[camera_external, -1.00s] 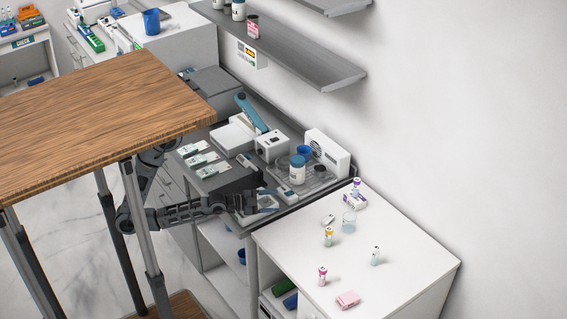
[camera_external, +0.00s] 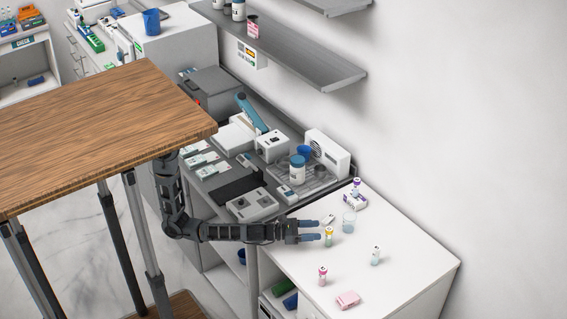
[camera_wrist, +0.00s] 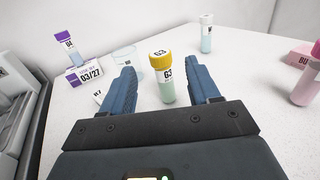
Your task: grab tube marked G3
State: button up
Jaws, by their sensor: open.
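The tube marked G3 (camera_wrist: 163,78) has a yellow cap and a pale green lower part. It stands upright on the white counter and also shows in the external view (camera_external: 328,236). My gripper (camera_wrist: 165,80) is open, with its two blue fingers to the left and right of the tube in the wrist view. The tube appears between or just beyond the fingertips; I cannot tell whether either finger touches it. In the external view my gripper (camera_external: 318,231) reaches in from the left, low over the counter, with its tips close to the tube.
A clear beaker (camera_external: 349,223), a purple-capped tube (camera_wrist: 66,46) and its box (camera_wrist: 84,76) stand behind. A white-capped tube (camera_external: 376,256), a pink-capped tube (camera_external: 322,275) and a pink box (camera_external: 347,300) are on the same counter (camera_external: 415,262). Its right part is clear.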

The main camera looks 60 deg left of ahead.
aim_at(329, 229)
jog(key=shift+x, duration=3.15)
jog(key=shift+c, duration=0.4)
grip_shut()
